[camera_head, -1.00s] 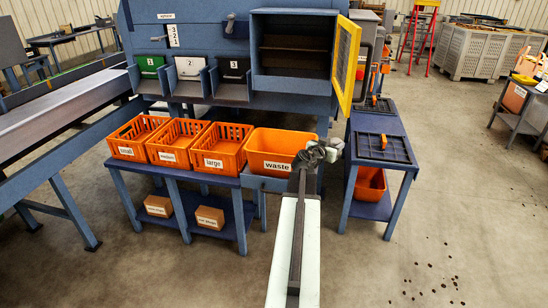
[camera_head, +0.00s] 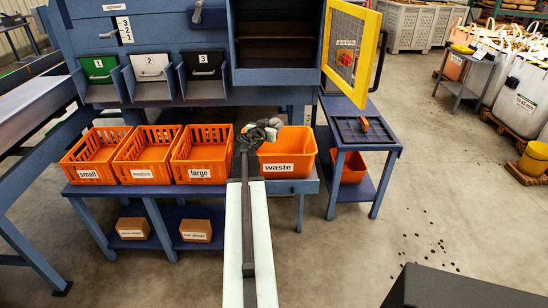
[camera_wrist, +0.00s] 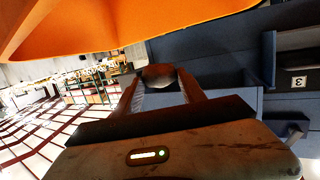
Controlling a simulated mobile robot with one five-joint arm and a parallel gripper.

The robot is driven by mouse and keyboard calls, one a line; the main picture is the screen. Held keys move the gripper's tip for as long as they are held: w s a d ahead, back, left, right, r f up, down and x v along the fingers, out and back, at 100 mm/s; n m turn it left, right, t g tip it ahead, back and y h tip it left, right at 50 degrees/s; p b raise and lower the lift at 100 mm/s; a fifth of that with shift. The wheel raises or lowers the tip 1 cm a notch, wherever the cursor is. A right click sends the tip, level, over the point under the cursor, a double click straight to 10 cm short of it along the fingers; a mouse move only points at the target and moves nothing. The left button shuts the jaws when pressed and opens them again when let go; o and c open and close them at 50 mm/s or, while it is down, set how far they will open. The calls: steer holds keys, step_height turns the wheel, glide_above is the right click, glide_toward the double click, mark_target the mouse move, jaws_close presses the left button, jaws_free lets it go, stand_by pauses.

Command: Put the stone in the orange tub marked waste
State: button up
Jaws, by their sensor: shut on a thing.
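The orange tub marked waste (camera_head: 300,169) stands at the right end of the blue bench. My gripper (camera_head: 263,130) is at the tub's back left corner in the head view, where my wrist hides part of the rim. In the wrist view my gripper is shut on a rounded brown stone (camera_wrist: 158,75), which shows between the two fingers. The tub's orange side (camera_wrist: 120,25) fills the top of the wrist view, apart from the stone. The head view does not show the stone clearly.
Orange crates marked small (camera_head: 90,177), medium and large (camera_head: 205,177) stand left of the tub. Above are numbered chutes (camera_head: 150,70) and an open yellow mesh door (camera_head: 350,55). A blue side table (camera_head: 385,142) stands to the right.

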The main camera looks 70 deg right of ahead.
steer(key=shift+w, duration=0.15)
step_height(320, 180, down, 6)
steer(key=b, duration=0.6)
steer(key=shift+s, duration=0.25)
steer(key=o, duration=1.6)
steer(key=shift+c, duration=0.2)
steer(key=a+r+p, duration=0.1)
steer(key=a, duration=0.6)
steer(key=shift+a+r, duration=0.3)
steer(key=shift+a, duration=0.05)
